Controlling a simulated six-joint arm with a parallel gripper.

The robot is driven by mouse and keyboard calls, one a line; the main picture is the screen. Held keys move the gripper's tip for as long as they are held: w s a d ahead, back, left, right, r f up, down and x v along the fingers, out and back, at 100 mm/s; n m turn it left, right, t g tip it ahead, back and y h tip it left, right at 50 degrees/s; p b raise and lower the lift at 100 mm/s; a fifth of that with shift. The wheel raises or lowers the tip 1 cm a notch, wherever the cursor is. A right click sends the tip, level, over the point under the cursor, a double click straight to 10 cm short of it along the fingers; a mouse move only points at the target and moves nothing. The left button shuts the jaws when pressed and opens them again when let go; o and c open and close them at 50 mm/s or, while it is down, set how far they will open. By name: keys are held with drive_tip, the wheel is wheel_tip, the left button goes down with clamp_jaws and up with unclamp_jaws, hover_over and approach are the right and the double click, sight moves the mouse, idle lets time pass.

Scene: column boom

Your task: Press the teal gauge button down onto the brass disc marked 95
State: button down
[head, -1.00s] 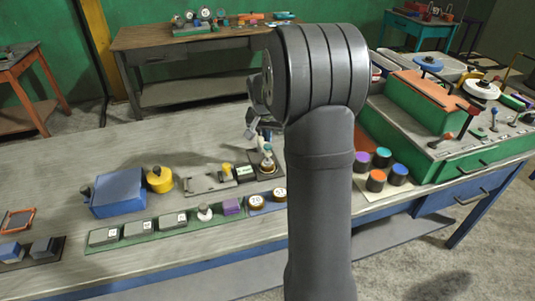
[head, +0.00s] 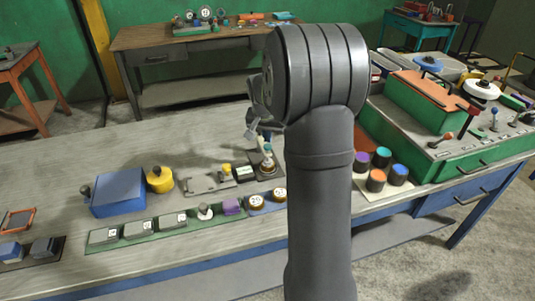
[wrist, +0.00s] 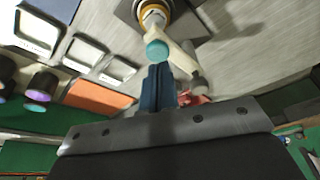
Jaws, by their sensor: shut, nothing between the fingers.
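The teal gauge button (wrist: 157,50) is at the upper middle of the wrist view, at the end of a pale part. A brass-coloured round piece (wrist: 153,14) lies beyond it on a dark square base; I cannot read a number there. In the head view the gauge device (head: 268,163) stands on the bench, partly hidden by my arm. My gripper (wrist: 158,68) is shut and empty, its blue fingertips just short of the teal button in the picture; I cannot tell whether they touch. In the head view it shows small (head: 250,128), above the device.
A blue box (head: 118,193) and a yellow pot (head: 160,180) stand to the left. Coloured cylinders (head: 377,180) are right of my arm. The left bench top is mostly clear.

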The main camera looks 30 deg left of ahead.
sight(267, 146)
drive_tip(key=shift+f, duration=1.1)
idle(0.3)
drive_tip(key=shift+r, duration=3.55)
drive_tip(key=shift+f, duration=2.95)
